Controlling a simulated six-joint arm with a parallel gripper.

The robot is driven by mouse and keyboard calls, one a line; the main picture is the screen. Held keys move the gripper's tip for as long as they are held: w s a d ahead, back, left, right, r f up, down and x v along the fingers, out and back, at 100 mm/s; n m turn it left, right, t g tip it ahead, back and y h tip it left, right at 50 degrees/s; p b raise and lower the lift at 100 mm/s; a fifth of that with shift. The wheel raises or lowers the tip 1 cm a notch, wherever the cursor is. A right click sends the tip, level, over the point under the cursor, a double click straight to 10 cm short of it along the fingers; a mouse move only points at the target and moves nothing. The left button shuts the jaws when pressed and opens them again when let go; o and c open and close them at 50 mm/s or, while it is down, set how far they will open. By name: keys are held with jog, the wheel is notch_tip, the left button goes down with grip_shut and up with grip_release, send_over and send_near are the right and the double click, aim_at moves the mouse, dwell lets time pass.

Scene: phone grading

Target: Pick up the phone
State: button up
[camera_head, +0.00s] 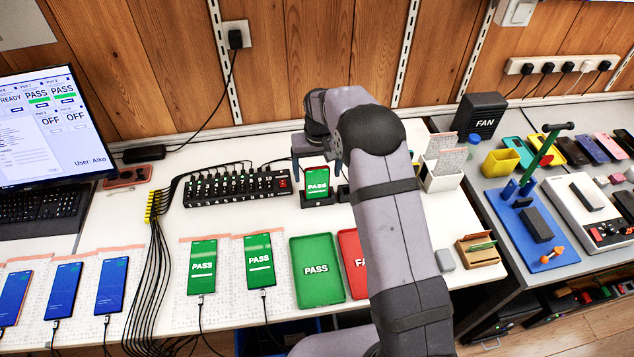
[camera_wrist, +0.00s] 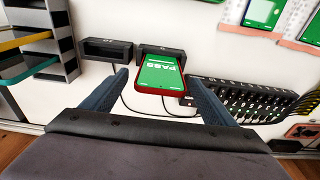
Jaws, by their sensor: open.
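A phone (camera_head: 317,183) with a green PASS screen stands tilted in a black dock at the middle of the table. In the wrist view the same phone (camera_wrist: 161,86) shows a red edge around its green screen, and its lower end rests in the dock (camera_wrist: 158,50). My gripper (camera_head: 318,170) is at the phone's upper end in the head view. In the wrist view my open gripper (camera_wrist: 162,90) has one finger on each side of the phone, with gaps visible and nothing held. The arm hides part of the area behind.
A second black dock (camera_wrist: 106,49) stands empty beside it. A black multi-port hub (camera_head: 237,187) lies to the left. Phones (camera_head: 202,265) with cables lie in front, near a green PASS tray (camera_head: 316,270) and a red tray (camera_head: 352,262). A white organizer (camera_head: 441,175) stands right.

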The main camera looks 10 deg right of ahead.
aim_at(317, 176)
jog(key=shift+w+f+p, duration=0.15)
jog(key=shift+f+p, duration=0.1)
jog(key=shift+f, duration=0.55)
jog(key=shift+w+f+p, duration=0.15)
jog(key=shift+f+p, duration=0.05)
jog(key=shift+f, duration=0.55)
jog(key=shift+c, duration=0.3)
jog(key=c, duration=1.2)
jog(key=shift+r, duration=0.1)
